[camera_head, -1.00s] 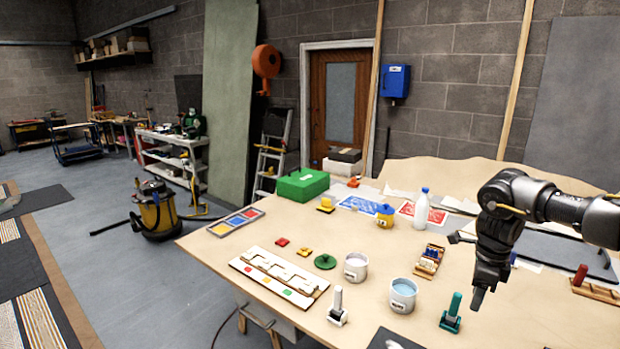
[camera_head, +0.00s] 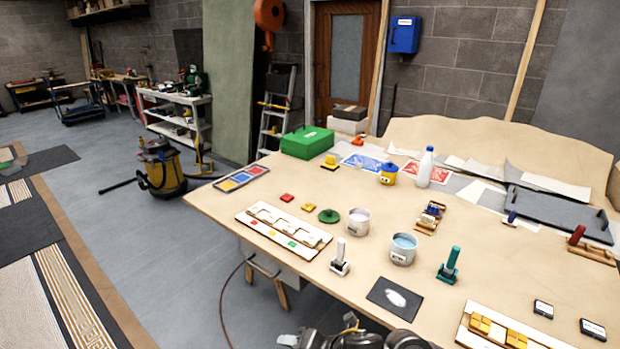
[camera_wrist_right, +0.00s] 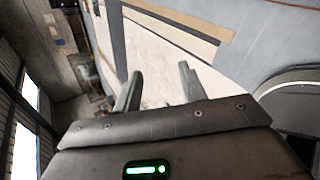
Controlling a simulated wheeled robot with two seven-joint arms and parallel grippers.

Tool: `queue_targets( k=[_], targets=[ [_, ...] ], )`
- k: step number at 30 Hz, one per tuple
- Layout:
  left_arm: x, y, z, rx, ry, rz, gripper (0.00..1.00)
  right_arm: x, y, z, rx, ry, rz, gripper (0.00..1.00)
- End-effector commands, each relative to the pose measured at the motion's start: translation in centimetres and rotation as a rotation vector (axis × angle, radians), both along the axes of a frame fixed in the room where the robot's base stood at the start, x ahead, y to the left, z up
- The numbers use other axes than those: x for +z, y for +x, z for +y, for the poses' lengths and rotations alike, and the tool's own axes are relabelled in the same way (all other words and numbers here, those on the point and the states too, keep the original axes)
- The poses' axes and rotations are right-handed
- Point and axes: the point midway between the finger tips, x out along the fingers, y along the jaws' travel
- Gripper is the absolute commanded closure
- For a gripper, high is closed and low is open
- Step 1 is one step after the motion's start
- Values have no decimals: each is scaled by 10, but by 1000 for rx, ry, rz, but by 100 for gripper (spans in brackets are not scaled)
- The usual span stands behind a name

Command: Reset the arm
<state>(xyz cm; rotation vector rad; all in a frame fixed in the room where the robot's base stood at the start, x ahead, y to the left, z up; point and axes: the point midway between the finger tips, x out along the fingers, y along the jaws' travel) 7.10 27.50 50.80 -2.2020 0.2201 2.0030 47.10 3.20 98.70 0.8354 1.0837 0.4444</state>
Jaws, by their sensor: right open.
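My right gripper (camera_wrist_right: 158,90) shows in the right wrist view with its two grey fingers apart and nothing between them. The floor, with pale and dark bands, lies beyond the fingers, seen at a tilt. In the head view, part of my dark arm (camera_head: 365,340) shows at the bottom edge, in front of the table's near edge. The rest of that arm is cut off by the frame. My left gripper is in neither view.
The wooden table (camera_head: 340,185) holds a white mosaic panel (camera_head: 262,238), two pots including a blue-filled one (camera_head: 403,248), a white bottle (camera_head: 425,168), a green box (camera_head: 306,142) and a teal-handled tool (camera_head: 450,266). A yellow vacuum (camera_head: 162,170) stands on open floor at left.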

Motion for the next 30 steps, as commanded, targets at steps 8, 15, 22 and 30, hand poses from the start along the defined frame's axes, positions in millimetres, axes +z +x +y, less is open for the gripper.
queue_targets(
  k=[8,15,22,30],
  targets=[
    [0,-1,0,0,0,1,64,-4,-41,-77,-887,439,534,59],
    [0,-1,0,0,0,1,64,-39,-111,-181,-1562,634,878,59],
    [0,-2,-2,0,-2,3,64,-55,-174,-239,-1960,709,1015,59],
    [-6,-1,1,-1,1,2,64,-80,-223,-277,-2259,747,1087,59]
  ],
)
